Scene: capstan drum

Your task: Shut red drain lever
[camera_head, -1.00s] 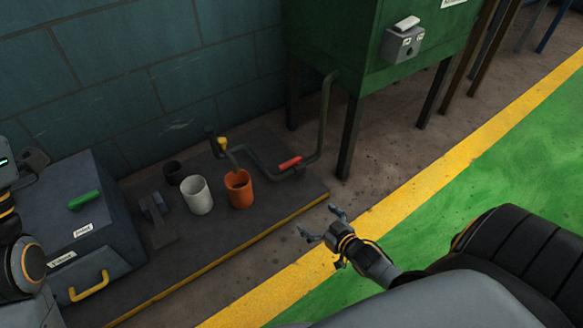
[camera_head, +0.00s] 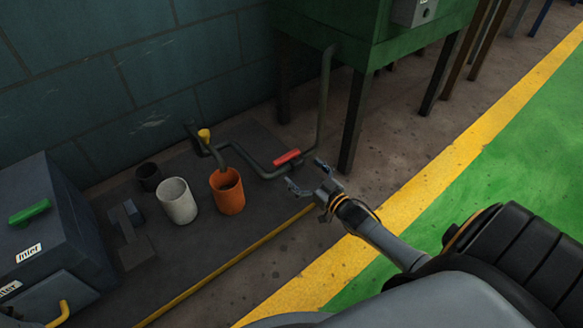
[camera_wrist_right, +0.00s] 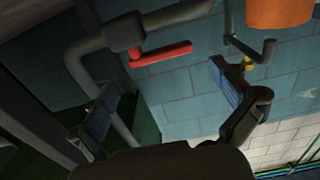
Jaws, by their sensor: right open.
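The red drain lever (camera_head: 287,157) sits on a dark pipe (camera_head: 240,148) near the platform's right end, beside a leg of the green cabinet. My right gripper (camera_head: 305,176) is open and empty, just in front and to the right of the lever, apart from it. In the right wrist view the red lever (camera_wrist_right: 160,54) shows beyond and between the spread fingers of my right gripper (camera_wrist_right: 165,100), attached to a dark valve body (camera_wrist_right: 124,32). My left gripper is not in view.
An orange cup (camera_head: 227,192) stands under the pipe's spout, with a white cup (camera_head: 177,201) and a black cup (camera_head: 148,177) to its left. A yellow knob (camera_head: 204,135) is behind. The green cabinet (camera_head: 340,22) stands behind right. Green floor at right is clear.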

